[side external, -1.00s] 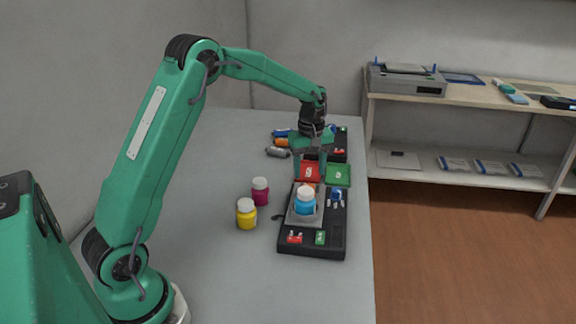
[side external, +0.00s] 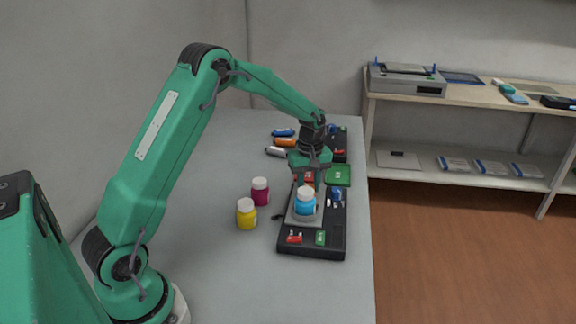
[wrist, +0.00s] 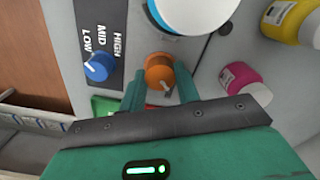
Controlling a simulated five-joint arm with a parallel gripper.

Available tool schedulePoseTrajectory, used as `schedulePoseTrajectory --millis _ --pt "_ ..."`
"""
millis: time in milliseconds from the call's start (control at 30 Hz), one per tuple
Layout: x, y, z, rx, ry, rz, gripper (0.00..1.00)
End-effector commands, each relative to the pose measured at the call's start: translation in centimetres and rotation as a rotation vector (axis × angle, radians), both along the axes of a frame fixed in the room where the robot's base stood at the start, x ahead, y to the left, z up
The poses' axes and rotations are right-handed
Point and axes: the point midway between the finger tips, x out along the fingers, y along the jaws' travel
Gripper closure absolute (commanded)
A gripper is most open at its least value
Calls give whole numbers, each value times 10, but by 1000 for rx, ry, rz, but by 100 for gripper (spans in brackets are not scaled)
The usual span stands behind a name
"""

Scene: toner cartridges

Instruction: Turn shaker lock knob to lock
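An orange knob (wrist: 158,70) with a pale pointer mark sits on the shaker, in the wrist view. The two fingers of my gripper (wrist: 160,88) are apart, one on each side of it; I cannot tell whether they touch it. The shaker (side external: 312,244) is a black base with a grey platform holding a blue bottle (side external: 305,206) with a pale cap. The bottle also shows in the wrist view (wrist: 195,12). My gripper (side external: 305,180) is low at the shaker's far end in the side view and hides the orange knob there.
A blue knob (wrist: 98,67) marked LOW, MID, HIGH is beside the orange one. A yellow bottle (side external: 246,215) and a magenta bottle (side external: 260,191) stand left of the shaker. A green tray (side external: 338,175) and several cartridges (side external: 285,142) lie beyond. The table's left side is clear.

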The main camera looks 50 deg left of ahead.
Motion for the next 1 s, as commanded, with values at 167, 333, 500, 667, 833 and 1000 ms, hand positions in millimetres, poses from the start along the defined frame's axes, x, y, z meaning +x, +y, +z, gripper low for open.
schedulePoseTrajectory --millis 167,333,500,667,833,1000 --pt "0 0 0 0 1 0 91" --pt "0 0 0 0 1 -10 91" --pt "0 0 1 -1 1 -50 91" --pt "0 0 1 -1 1 -124 91" --pt "0 0 1 0 1 -243 91" --pt "0 1 1 1 1 -393 91"
